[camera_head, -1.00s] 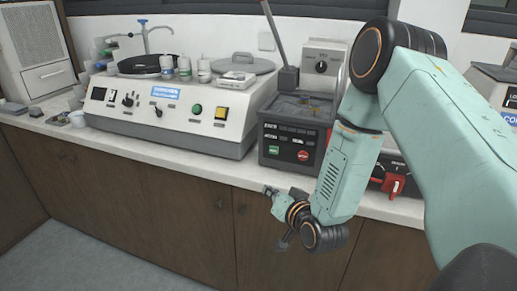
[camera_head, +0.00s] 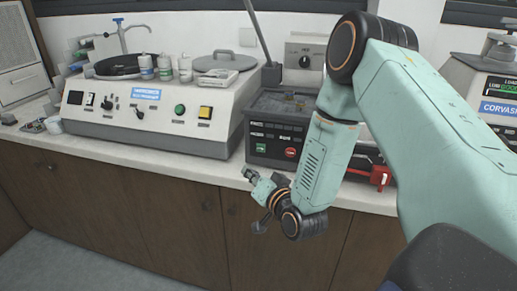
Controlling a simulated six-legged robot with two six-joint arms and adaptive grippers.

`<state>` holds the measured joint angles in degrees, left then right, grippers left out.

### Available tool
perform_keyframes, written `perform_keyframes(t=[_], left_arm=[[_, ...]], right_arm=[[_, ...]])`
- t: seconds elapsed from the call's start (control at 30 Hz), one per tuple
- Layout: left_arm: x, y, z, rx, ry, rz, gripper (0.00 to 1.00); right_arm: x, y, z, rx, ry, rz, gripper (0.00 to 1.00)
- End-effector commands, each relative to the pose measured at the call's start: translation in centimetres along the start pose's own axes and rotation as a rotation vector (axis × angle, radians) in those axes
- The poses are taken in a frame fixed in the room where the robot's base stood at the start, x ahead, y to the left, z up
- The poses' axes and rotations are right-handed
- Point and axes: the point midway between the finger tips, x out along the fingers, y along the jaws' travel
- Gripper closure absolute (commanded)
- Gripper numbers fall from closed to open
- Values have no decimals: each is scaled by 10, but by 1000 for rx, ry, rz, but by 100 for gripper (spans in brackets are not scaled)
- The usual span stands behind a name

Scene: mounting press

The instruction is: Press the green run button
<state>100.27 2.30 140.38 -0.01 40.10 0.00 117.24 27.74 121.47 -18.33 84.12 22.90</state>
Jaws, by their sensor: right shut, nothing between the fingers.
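The mounting press (camera_head: 272,118) is a dark box on the counter. Its front panel has a square green button (camera_head: 261,148) at lower left and a round red button (camera_head: 290,153) to its right. My right gripper (camera_head: 247,171) is shut and empty. It shows just below and slightly left of the green button, apart from it in the picture, near the counter's front edge. The button is fully visible. My left gripper is not in view.
A grey polishing machine (camera_head: 150,119) stands to the left, with its own round green button (camera_head: 179,109) and bottles on top. A red handle (camera_head: 380,177) sticks out right of my forearm. Another machine (camera_head: 485,80) stands far right. My right arm hides part of the press.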

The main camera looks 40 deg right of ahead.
Motion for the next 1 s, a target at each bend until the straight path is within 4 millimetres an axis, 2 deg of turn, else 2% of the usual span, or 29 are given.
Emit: perform_keyframes(t=[0.27,0.6,1.0], left_arm=[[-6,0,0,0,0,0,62],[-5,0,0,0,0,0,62],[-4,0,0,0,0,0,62]], right_arm=[[25,17,-18,1,4,2,100],[53,35,-36,0,2,0,100],[59,40,-41,-1,1,0,100]])
